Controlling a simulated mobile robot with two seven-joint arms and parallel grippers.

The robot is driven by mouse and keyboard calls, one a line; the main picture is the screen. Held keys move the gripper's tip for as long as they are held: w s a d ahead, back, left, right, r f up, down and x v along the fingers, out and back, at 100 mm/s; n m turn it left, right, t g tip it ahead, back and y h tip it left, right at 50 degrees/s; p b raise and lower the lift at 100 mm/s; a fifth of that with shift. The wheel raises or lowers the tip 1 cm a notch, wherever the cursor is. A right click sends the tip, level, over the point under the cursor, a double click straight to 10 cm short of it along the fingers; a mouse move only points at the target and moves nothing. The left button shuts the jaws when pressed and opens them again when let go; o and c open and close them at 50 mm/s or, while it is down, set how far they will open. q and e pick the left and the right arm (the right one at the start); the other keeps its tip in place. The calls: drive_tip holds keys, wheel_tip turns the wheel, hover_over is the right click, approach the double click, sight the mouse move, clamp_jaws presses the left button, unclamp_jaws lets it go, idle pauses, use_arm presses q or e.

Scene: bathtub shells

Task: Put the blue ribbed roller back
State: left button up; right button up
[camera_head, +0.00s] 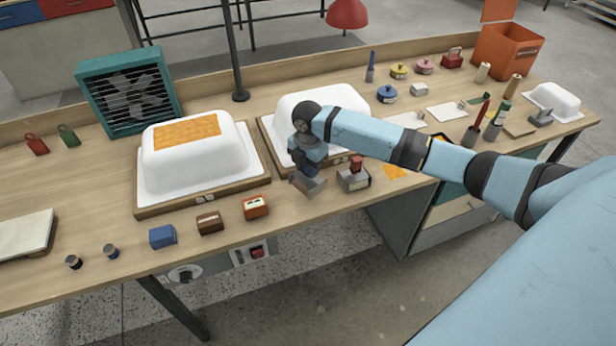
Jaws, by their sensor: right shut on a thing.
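My right gripper (307,172) points down at the bench's front part, just right of the left tub mould's board. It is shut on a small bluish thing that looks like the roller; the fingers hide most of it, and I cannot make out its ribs. A grey, flat-based piece (311,185) shows right under the fingers; I cannot tell whether the held thing touches it. A grey block with a red top (354,180) stands just to its right. My left gripper is not in view.
White tub shells stand on boards at left (193,160) and centre (330,98), close behind the gripper. Small blue (162,237), brown (210,223) and orange (255,207) blocks line the front edge. Upright tools (478,122) stand at right. A red lamp (347,14) hangs behind.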

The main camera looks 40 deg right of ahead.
drive_tip(key=shift+f, duration=2.2)
drive_tip(key=shift+f, duration=0.15)
drive_tip(key=o, duration=0.9)
drive_tip(key=shift+c, duration=0.2)
